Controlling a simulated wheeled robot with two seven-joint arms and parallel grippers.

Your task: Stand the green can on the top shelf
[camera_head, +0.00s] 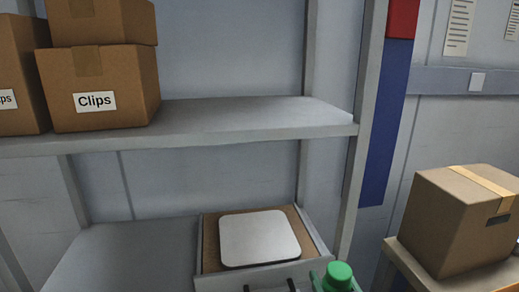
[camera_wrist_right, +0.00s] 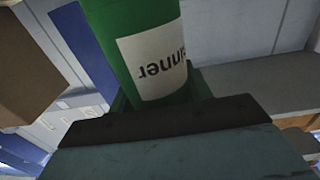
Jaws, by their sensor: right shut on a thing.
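The green can (camera_head: 338,275) shows at the bottom edge of the head view, with its rounded cap uppermost; its lower part is out of frame. My right gripper (camera_head: 336,287) is around it, in front of the shelf unit and below the upper shelf board. In the right wrist view the green can (camera_wrist_right: 130,20) is held in the shut jaws, its white label upside down and partly readable as "nner". The upper shelf (camera_head: 250,118) has cardboard boxes at its left and a bare stretch at its right. My left gripper is not in view.
Cardboard boxes (camera_head: 100,85), one labelled "Clips", fill the upper shelf's left part. A right-hand upright (camera_head: 362,110) bounds the shelf. Below, a tray-like box (camera_head: 210,245) holds a white flat object (camera_head: 260,238). Another cardboard box (camera_head: 460,220) stands at the right.

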